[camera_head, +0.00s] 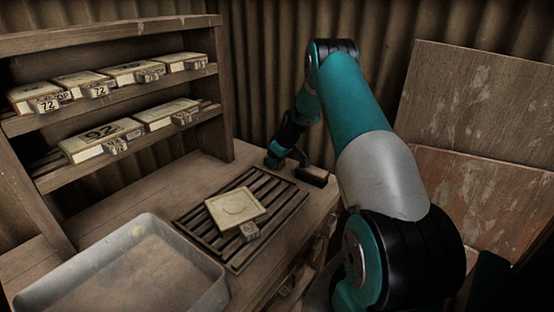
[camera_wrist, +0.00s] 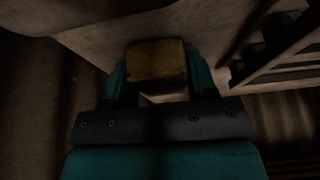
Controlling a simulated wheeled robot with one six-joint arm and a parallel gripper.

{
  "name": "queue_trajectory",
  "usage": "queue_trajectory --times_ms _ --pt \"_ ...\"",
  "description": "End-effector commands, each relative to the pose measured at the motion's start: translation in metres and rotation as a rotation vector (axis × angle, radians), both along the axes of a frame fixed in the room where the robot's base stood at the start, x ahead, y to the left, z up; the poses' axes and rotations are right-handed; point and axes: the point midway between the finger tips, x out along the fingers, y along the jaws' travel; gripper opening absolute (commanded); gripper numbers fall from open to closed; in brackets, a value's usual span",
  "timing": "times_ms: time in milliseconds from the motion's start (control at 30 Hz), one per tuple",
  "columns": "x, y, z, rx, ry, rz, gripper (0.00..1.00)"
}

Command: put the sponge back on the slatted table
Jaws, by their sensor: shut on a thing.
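The sponge (camera_wrist: 155,65) is a yellow-brown block between the two teal fingers of my gripper (camera_wrist: 158,82) in the wrist view. My gripper (camera_head: 274,162) is shut on it, low over the far end of the bench. I cannot make out the sponge in the head view. The slatted table (camera_head: 190,228) is a dark rack on the bench, in front of my gripper. A pale square tile (camera_head: 235,207) with a round mark and a small numbered tag (camera_head: 250,232) lies on it. Part of the slats (camera_wrist: 280,68) shows at the right in the wrist view.
A brown block with a handle (camera_head: 313,176) sits at the bench's far right, close to my gripper. A large grey tray (camera_head: 130,265) stands at the front left. A wooden shelf (camera_head: 228,115) with several numbered tiles rises at the left. Boards (camera_head: 478,110) lean at the right.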

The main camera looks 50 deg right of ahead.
Motion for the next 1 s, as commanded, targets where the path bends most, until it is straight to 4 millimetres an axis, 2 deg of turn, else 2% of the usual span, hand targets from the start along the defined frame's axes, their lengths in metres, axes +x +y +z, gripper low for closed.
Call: queue_trajectory --times_ms 267,300,400,633,767,867,1000 --pt "0.000 0.000 -0.003 -0.001 -0.001 0.000 0.30" --pt "0.000 0.000 -0.002 -0.001 -0.001 0.000 0.57" --pt "0.000 0.000 -0.002 -0.001 -0.001 0.000 0.78" --pt "0.000 0.000 -0.002 -0.001 -0.001 0.000 0.78" --pt "-0.001 -0.001 0.005 -0.002 -0.002 -0.001 0.78" --pt "-0.006 -0.002 0.018 -0.003 -0.004 -0.002 0.78" --pt "-0.017 -0.004 0.046 -0.004 -0.004 -0.003 0.78"
